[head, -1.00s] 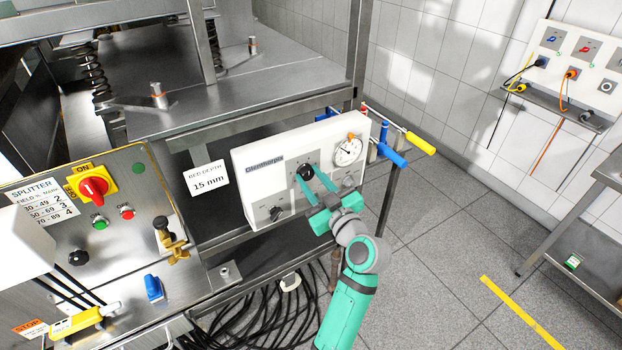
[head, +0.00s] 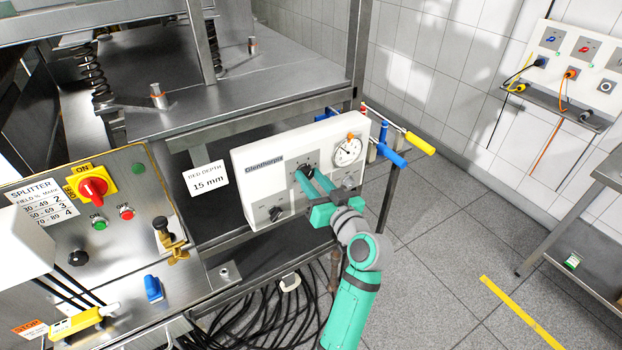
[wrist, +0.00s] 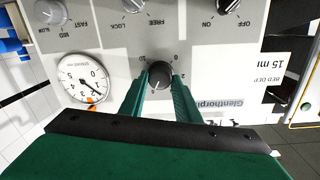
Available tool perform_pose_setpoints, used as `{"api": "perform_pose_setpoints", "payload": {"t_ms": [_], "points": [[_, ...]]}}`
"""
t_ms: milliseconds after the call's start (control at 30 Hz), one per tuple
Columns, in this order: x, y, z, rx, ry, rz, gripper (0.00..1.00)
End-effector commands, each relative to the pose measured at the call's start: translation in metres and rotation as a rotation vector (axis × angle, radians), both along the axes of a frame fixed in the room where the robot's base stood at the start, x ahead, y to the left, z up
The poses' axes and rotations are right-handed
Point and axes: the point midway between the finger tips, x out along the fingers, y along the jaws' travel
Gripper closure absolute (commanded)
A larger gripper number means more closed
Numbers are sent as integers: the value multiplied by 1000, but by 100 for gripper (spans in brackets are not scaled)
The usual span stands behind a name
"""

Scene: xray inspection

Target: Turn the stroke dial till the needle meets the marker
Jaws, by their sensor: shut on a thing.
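The stroke dial is a black knob (wrist: 160,75) with a numbered scale on the white Glenthorpe panel; it also shows in the head view (head: 305,171). My gripper (wrist: 159,82) is shut on the dial, with one green finger on each side. In the head view my gripper (head: 309,174) reaches the panel from the lower right. The round white gauge (wrist: 82,76) has a dark needle and an orange marker (wrist: 91,99) at its rim. In the head view the gauge (head: 347,153) stands right of the dial.
Other knobs (wrist: 135,5) sit on the same panel near my fingers. Blue and yellow handles (head: 419,144) stick out right of the panel. A bed depth card (head: 206,181) and a control box with a red switch (head: 93,188) are at left.

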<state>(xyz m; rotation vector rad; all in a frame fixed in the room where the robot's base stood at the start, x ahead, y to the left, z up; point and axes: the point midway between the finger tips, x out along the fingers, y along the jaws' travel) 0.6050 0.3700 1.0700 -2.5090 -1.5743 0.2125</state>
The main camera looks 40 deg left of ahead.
Motion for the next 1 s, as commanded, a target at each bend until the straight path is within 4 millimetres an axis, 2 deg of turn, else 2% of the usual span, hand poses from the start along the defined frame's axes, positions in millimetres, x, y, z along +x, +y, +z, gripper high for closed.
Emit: {"api": "perform_pose_setpoints", "payload": {"t_ms": [700,1000], "points": [[4,-2,1,260,620,-2,93],[5,-3,0,346,826,-3,93]]}}
